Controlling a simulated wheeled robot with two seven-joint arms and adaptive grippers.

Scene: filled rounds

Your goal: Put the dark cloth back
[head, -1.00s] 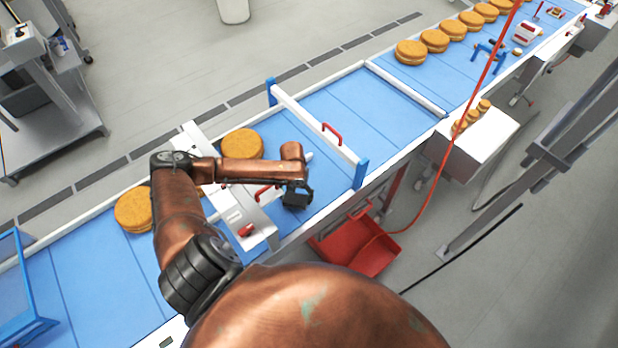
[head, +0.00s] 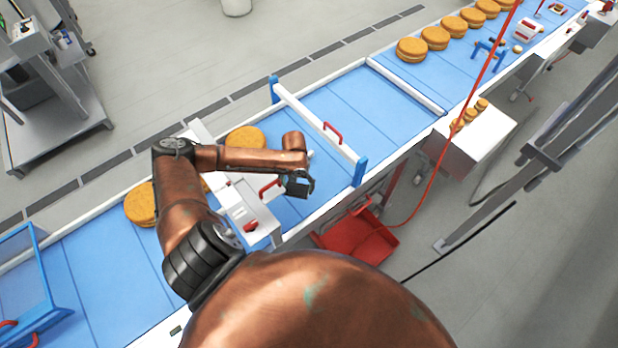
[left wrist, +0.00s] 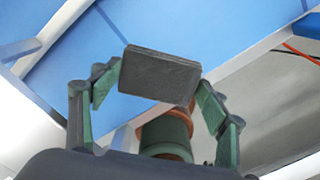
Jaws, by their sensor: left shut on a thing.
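The dark cloth shows in the left wrist view as a flat, dark grey folded block (left wrist: 160,75). My left gripper (left wrist: 155,88) is shut on it, with one green-padded finger at each end. In the head view the left gripper (head: 298,184) holds the dark cloth (head: 296,190) over the near part of the blue conveyor, just right of a white crosspiece with a red handle. I cannot tell how high above the belt the cloth is. My right gripper is not in view.
The blue conveyor (head: 340,118) runs diagonally, with a white blue-ended bar (head: 318,130) across it. Filled rounds (head: 246,139) lie on the belt. A red tray (head: 357,240) is below the near edge. A red hose (head: 440,150) hangs at the right.

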